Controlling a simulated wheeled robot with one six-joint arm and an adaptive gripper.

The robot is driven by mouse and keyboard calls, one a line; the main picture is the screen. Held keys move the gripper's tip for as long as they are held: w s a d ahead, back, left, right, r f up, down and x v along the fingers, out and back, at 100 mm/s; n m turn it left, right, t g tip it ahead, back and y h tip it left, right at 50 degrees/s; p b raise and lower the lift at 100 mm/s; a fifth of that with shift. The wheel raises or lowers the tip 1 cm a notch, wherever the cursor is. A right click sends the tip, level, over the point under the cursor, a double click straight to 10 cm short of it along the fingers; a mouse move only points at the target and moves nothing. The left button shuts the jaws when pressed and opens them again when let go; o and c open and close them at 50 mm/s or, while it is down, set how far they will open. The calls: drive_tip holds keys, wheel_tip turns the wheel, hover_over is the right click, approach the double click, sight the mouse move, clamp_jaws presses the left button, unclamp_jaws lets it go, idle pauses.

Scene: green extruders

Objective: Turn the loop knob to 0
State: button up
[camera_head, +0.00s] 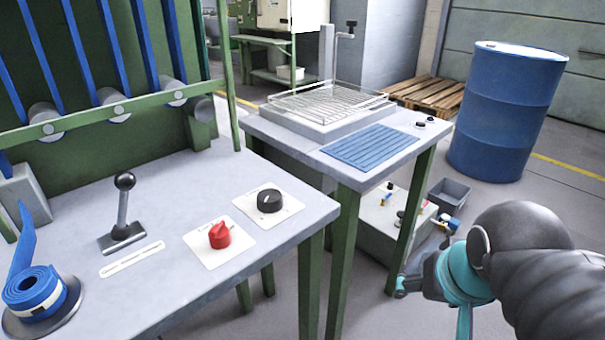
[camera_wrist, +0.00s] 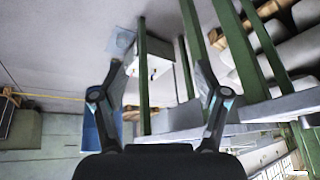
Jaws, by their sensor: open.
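Two knobs sit on white plates on the grey table at the left of the head view. One is a black round knob (camera_head: 269,200) with a pale pointer mark. The other is a red knob (camera_head: 220,236), nearer the table's front edge. The plate print is too small to read, so I cannot tell which is the loop knob or where 0 lies. My gripper (camera_wrist: 160,65) is open and empty in the wrist view, its two fingers spread wide. In the head view my arm is at the lower right, beyond the table edge, well apart from both knobs.
The left table (camera_head: 180,270) also carries an upright black-ball lever (camera_head: 123,205) and a blue strap roll (camera_head: 35,292). A second table (camera_head: 300,145) holds a wire rack and blue mat (camera_head: 372,147). A blue drum (camera_head: 506,110) stands behind. Green legs and a floor box (camera_head: 385,225) stand near my arm.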

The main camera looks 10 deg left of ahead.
drive_tip(key=w+a+r+m+g, duration=0.2)
drive_tip(key=w+a+r+m, duration=0.65)
drive_tip(key=r, duration=0.45)
wheel_tip(320, 180, up, 7)
drive_tip(key=m+g+b, duration=0.1)
drive_tip(key=m+g, duration=0.1)
drive_tip(key=m, duration=0.6)
hover_over(271, 195)
drive_tip(key=s, duration=0.1)
drive_tip(key=f+b, duration=0.1)
drive_tip(key=f, duration=0.3)
drive_tip(key=f+b, duration=0.1)
drive_tip(key=f, duration=0.4)
drive_tip(key=f+b, duration=0.1)
drive_tip(key=f, duration=0.3)
drive_tip(key=shift+w+f, duration=0.25)
drive_tip(key=shift+w, duration=0.15)
drive_tip(key=c, duration=1.2)
